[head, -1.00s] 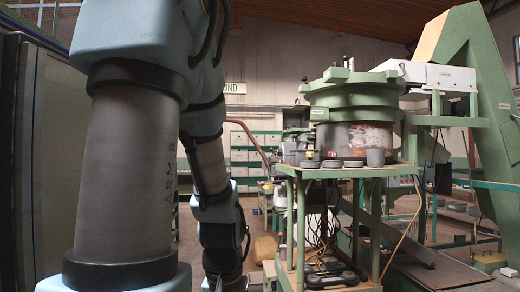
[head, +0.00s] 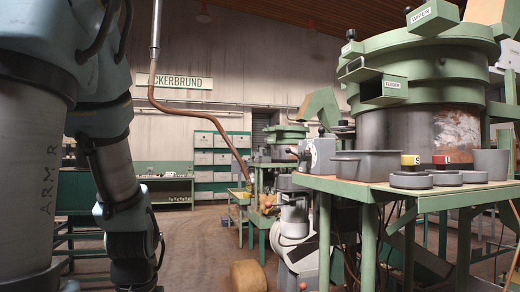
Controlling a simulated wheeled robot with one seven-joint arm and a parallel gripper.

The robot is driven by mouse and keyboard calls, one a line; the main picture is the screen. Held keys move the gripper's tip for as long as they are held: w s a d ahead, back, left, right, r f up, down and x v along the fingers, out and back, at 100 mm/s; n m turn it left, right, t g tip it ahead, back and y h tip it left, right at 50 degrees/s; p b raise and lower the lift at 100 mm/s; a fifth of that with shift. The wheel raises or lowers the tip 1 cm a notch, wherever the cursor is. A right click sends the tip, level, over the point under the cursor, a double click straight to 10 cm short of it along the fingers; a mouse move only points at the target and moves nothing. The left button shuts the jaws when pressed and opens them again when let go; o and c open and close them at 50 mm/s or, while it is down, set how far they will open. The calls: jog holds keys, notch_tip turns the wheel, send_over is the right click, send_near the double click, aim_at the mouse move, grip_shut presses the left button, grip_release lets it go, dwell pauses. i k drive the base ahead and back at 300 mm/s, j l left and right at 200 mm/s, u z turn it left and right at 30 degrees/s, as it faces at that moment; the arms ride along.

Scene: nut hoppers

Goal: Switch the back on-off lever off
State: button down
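A grey box (head: 320,156) with small dark-knobbed levers on its left side stands behind the near table, left of the big green hopper (head: 430,65). I cannot tell whether one of these is the back on-off lever, nor its setting. The hopper has a rusty grey drum, and labelled green chutes and dark knobs around its top. My arm hangs down at the left, well away from the box and hopper. Its lower end leaves the bottom of the picture, and my gripper does not show.
The green table (head: 350,188) under the hopper holds a grey bin (head: 367,165), round grey dishes (head: 411,180) and a grey cup (head: 491,163). A second green hopper (head: 287,131) stands farther back. A tan drum (head: 248,276) is on the floor. Open floor lies left of it.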

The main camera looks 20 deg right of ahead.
aim_at(288, 151)
jog(key=i+j, duration=0.2)
jog(key=i, duration=0.35)
jog(key=i+j+u, duration=0.15)
jog(key=i, duration=0.45)
